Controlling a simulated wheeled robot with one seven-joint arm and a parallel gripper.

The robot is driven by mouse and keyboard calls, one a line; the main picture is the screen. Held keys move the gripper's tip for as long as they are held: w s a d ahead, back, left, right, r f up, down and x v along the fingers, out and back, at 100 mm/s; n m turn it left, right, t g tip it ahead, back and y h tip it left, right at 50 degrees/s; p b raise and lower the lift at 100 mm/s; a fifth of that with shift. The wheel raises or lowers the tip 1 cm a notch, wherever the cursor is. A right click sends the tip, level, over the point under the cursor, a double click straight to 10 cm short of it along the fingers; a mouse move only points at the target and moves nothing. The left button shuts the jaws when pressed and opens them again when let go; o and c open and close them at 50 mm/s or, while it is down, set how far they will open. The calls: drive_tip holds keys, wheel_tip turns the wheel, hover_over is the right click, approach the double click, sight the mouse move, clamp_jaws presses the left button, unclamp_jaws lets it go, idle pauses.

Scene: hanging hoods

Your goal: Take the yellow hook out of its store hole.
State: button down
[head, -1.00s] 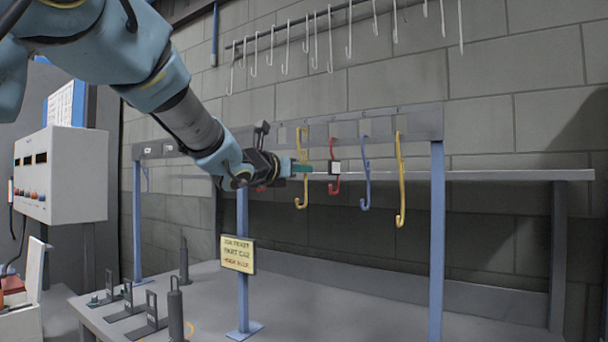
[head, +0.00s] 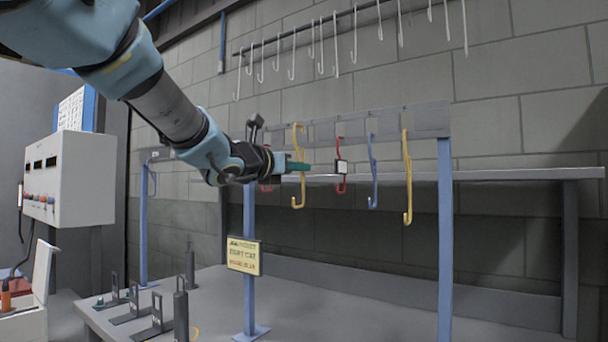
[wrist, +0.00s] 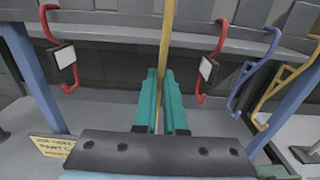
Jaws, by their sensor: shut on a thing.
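My gripper (head: 298,167) is shut on the shaft of a yellow hook (head: 297,197), which hangs upright between the teal fingers. The hook's top bend shows in front of the grey rail (head: 378,121) and looks clear of it, though the gap is hard to judge. In the wrist view the gripper (wrist: 160,100) has the yellow hook's shaft (wrist: 166,40) between its fingers. The hook's top and lower end are out of that view.
A red hook with a white tag (head: 341,167) hangs close to the right, then a blue hook (head: 372,175) and another yellow hook (head: 407,180). Another red hook (wrist: 62,50) hangs to the left. A sign (head: 243,256) is on the blue post below.

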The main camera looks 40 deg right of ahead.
drive_tip(key=b+v, duration=0.2)
drive_tip(key=v, duration=0.5)
drive_tip(key=shift+a, duration=0.2)
